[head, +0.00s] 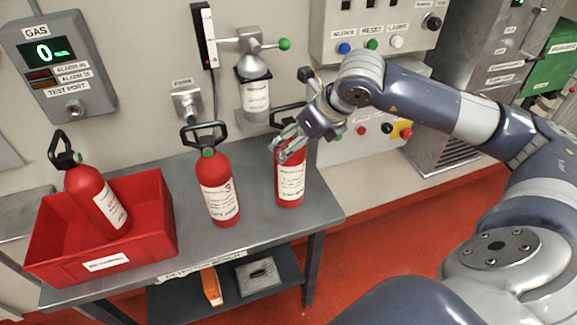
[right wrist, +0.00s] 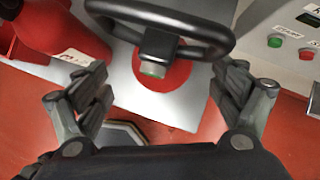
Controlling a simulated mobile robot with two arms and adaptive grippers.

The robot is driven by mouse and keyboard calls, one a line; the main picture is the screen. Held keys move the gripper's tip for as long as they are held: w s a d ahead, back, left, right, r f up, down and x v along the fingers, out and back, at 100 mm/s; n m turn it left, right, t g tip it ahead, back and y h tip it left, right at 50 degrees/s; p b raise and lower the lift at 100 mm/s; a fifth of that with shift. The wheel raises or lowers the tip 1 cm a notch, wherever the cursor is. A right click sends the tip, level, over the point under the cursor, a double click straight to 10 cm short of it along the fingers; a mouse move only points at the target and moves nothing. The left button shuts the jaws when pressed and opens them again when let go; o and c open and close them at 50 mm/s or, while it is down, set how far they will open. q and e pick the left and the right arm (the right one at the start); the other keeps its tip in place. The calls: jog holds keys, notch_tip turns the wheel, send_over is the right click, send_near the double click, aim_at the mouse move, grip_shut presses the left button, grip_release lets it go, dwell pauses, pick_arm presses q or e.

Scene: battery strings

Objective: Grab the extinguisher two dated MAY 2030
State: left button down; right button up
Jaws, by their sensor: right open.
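Three red fire extinguishers with black handles and white labels are in the head view. One extinguisher (head: 97,197) leans in a red bin, a second (head: 217,185) stands upright mid-table, and a third (head: 290,183) stands upright near the table's right end. The label dates are too small to read. My right gripper (head: 291,146) is open at the upper part of the third extinguisher and partly hides it. In the right wrist view, my right gripper's fingers (right wrist: 163,100) are spread either side of its black handle (right wrist: 205,43) and red top (right wrist: 178,85). My left gripper is not in view.
The red bin (head: 150,218) stands on the left of the grey table (head: 255,228). A wall-mounted grey cylinder (head: 254,92) hangs behind the third extinguisher. A button panel (head: 375,60) is at the back right. Bare tabletop lies between the standing extinguishers.

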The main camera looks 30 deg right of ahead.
jog(key=shift+w+f, duration=0.15)
jog(key=shift+f, duration=0.2)
jog(key=p+x, duration=0.3)
jog(key=x, duration=0.1)
jog(key=shift+w+f, duration=0.1)
jog(key=shift+f, duration=0.15)
jog(key=shift+w+f, duration=0.25)
jog(key=shift+f, duration=0.15)
jog(key=shift+s, duration=0.1)
jog(key=c, duration=1.9)
jog(key=shift+r, duration=0.3)
grip_shut()
jog(key=shift+w+d, duration=0.1)
jog(key=shift+w, duration=0.15)
